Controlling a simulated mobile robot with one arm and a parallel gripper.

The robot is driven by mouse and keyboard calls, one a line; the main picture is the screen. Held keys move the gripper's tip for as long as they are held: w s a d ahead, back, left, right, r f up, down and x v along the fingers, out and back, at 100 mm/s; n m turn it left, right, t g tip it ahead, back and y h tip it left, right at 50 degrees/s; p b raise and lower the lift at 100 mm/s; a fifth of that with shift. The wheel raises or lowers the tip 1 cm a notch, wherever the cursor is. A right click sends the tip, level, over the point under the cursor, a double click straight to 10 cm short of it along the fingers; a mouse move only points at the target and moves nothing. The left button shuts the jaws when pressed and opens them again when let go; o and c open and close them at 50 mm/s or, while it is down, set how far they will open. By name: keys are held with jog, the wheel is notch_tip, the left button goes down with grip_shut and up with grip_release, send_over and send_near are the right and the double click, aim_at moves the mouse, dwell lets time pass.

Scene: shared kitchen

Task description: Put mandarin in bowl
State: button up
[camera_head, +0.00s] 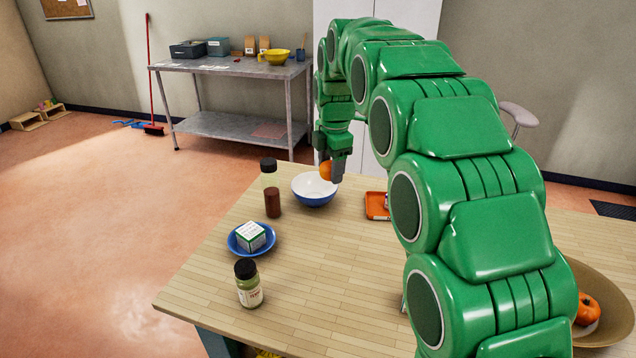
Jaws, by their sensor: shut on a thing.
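The mandarin (326,170) is a small orange fruit, partly hidden by my gripper. My gripper (334,173) points down and is shut on the mandarin, at the right part of the bowl. The bowl (314,200) is blue outside and white inside, upright on the wooden table (300,270). The mandarin appears at the height of the bowl's far rim or above it; I cannot tell whether it touches the bowl.
A tall bottle (272,190) stands left of the bowl. A blue plate (234,248) bears a small box (251,236). A jar (248,284) stands in front. An orange tray (376,206) lies right of the bowl. A large tan bowl (612,285) holds an orange fruit (587,309).

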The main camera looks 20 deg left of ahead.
jog(key=w+a+f, duration=0.5)
jog(key=w+f, duration=0.4)
jog(key=w, duration=0.2)
jog(key=shift+a, duration=0.4)
dwell(0.3)
jog(key=shift+w+a+f, duration=0.1)
jog(key=shift+w+f, duration=0.05)
jog(key=shift+f, duration=0.8)
jog(key=shift+w+f, duration=0.1)
jog(key=shift+f, duration=0.85)
jog(key=shift+f, duration=0.55)
jog(key=o, duration=1.1)
jog(key=shift+c, duration=0.2)
jog(key=shift+r, duration=0.1)
notch_tip(320, 180, up, 8)
jog(key=shift+s+d+r, duration=0.2)
jog(key=shift+s+d, duration=0.05)
